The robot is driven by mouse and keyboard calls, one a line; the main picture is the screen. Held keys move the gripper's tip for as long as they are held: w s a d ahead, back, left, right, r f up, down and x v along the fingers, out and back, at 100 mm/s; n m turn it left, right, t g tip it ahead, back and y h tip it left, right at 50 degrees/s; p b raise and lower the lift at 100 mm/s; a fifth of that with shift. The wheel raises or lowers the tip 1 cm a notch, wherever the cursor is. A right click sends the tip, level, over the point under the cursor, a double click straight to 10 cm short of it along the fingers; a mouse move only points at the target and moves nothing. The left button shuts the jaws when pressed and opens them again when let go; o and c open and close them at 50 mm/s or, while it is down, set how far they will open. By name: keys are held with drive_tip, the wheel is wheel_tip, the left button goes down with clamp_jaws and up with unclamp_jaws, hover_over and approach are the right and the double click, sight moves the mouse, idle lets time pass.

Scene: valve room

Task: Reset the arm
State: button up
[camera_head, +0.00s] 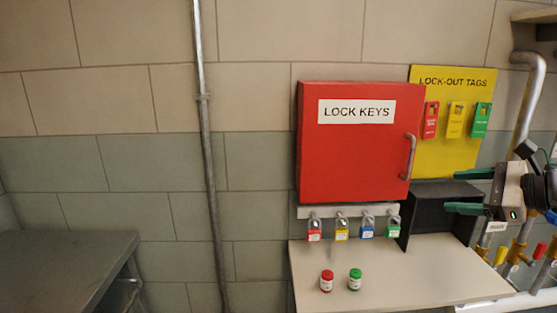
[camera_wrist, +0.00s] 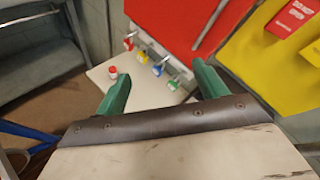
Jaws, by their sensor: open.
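My gripper (camera_head: 459,190) is at the right of the head view, in front of the dark box and below the yellow tag board. Its two green fingers are apart, with nothing between them. In the wrist view the green fingers of my gripper (camera_wrist: 160,88) also stand wide apart. The arm reaches in from the right edge of the head view.
A closed red LOCK KEYS cabinet (camera_head: 352,150) hangs above several padlocks (camera_head: 341,228). A red-capped jar (camera_head: 326,281) and green-capped jar (camera_head: 355,279) stand on the pale shelf (camera_head: 420,275). A black box (camera_head: 432,210) stands there too. Pipes (camera_head: 510,252) are at right.

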drive_tip(key=s+a+f+n+g+h, duration=0.1)
drive_tip(key=s+a+f+n+g, duration=0.4)
drive_tip(key=s+a+n+g, duration=0.35)
drive_tip(key=s+a+n+g+h, duration=0.1)
drive_tip(key=s+a+n+h, duration=0.2)
drive_tip(key=s+n+h, duration=0.4)
drive_tip(key=shift+s+a+f+n, duration=0.2)
drive_tip(key=shift+s+f+n, duration=0.25)
drive_tip(key=shift+s+n, duration=3.4)
drive_tip(key=shift+s+m, duration=0.3)
drive_tip(key=shift+c, duration=0.2)
